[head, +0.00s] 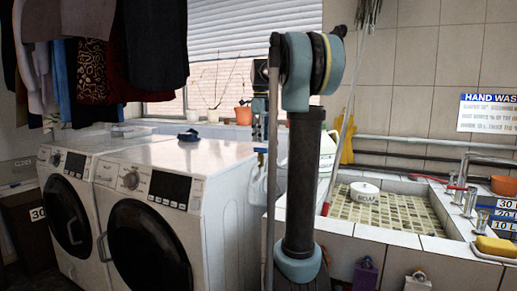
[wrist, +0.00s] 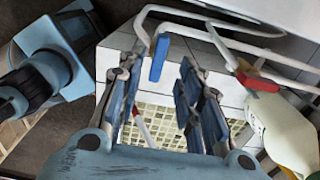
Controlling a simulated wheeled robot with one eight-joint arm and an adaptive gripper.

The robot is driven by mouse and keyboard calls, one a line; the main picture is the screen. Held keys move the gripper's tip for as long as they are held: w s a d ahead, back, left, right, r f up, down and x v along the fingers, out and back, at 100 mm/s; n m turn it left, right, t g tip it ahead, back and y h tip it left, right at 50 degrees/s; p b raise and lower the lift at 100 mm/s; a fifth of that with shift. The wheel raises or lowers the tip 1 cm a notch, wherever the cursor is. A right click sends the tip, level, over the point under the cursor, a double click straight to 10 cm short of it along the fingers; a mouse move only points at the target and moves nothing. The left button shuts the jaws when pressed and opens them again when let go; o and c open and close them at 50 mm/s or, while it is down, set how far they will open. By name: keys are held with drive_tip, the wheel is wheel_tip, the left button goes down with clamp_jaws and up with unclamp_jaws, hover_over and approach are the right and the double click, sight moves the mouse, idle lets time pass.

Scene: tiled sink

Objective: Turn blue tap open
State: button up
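The blue tap handle (wrist: 158,58) hangs from a white pipe in the wrist view, upper middle. My gripper (wrist: 158,72) is open and empty, its fingers well apart to either side. The handle appears in the gap at the fingertips. Neither finger visibly touches it, and its depth is hard to judge. In the head view my gripper (head: 258,125) points down beside my upright arm, left of the sink. My arm covers much of the area below, and I cannot clearly make out the blue tap there.
A red tap handle (wrist: 258,82) sits on the pipes to the right, near a pale jug (wrist: 285,130). The jug also stands behind my arm in the head view (head: 327,150). Washing machines (head: 225,185) stand left. The tiled sink (head: 430,241) lies right.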

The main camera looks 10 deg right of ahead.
sight(261, 151)
drive_tip(key=shift+f, duration=2.4)
clamp_jaws()
drive_tip(key=shift+a, duration=0.1)
